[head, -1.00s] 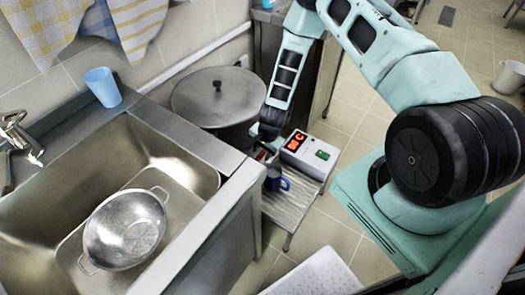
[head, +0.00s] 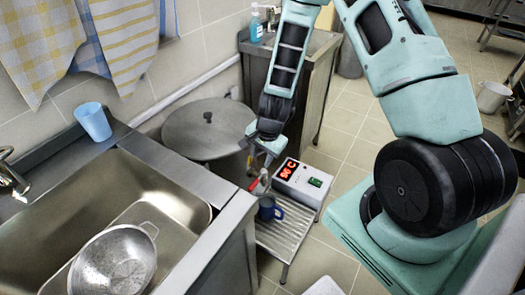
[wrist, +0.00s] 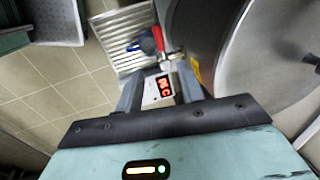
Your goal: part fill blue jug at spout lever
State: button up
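The blue jug (head: 268,208) stands upright on a slatted metal stand (head: 285,236), below the spout. It also shows in the wrist view (wrist: 137,46), partly covered by the red lever (wrist: 158,38). In the head view the red lever (head: 254,189) is just above and left of the jug. My gripper (head: 259,164) is above the lever, apart from the jug. In the wrist view my gripper (wrist: 158,78) has its two fingers spread with nothing held between them. The jug's fill level cannot be seen.
A box with a red display (head: 300,178) stands right of the spout. The large lidded stockpot (head: 205,128) is at left. A steel sink (head: 140,190) holds a colander (head: 115,262), and a light-blue cup (head: 92,122) stands at its rim.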

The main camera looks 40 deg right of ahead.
jog(key=shift+s+r, duration=0.2)
jog(key=shift+r, duration=0.95)
jog(key=s+a+r+n+y, duration=0.1)
jog(key=s+a+r+n, duration=0.2)
jog(key=a+r+n, duration=0.3)
jog(key=s+a+r+n+y, duration=0.1)
jog(key=s+a+r+n, duration=0.15)
jog(key=a+r, duration=0.5)
jog(key=s+a+r+n+g+h, duration=0.1)
jog(key=s+a+r+n, duration=0.2)
jog(key=s+n, duration=0.3)
jog(key=s+a+r+n+g+h, duration=0.1)
jog(key=s+a+r+n, duration=0.1)
jog(key=s+r+n, duration=0.4)
jog(key=s+n, duration=0.1)
jog(key=s, duration=0.3)
jog(key=shift+s+a+r, duration=0.15)
jog(key=shift+s+a, duration=0.2)
jog(key=shift+a, duration=0.05)
